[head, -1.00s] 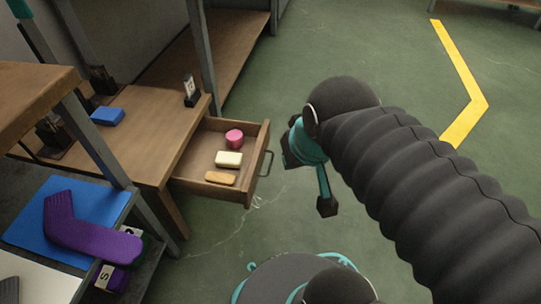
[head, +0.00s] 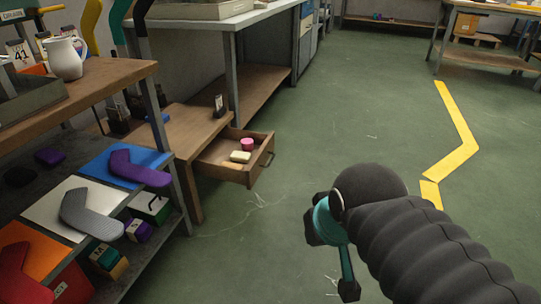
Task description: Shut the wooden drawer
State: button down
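The wooden drawer (head: 222,172) stands pulled out from under a low wooden table (head: 186,130), left of the middle in the head view. A dark handle (head: 269,159) is on its outer end. A pink round item (head: 247,144) and a cream block (head: 240,157) lie in it. My gripper (head: 345,288) hangs over the floor to the right of and nearer than the drawer, apart from it. One dark-tipped teal finger shows clearly; its opening is hidden.
A shelf rack at left carries purple (head: 138,168), grey (head: 90,213) and red (head: 14,274) sock-shaped boards on coloured mats. A white jug (head: 66,57) stands on the wooden top above. Green floor is clear right of the drawer, with a yellow line (head: 456,130).

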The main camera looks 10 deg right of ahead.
aim_at(228, 151)
jog(key=u, duration=0.55)
jog(key=i, duration=1.05)
jog(key=z, duration=0.45)
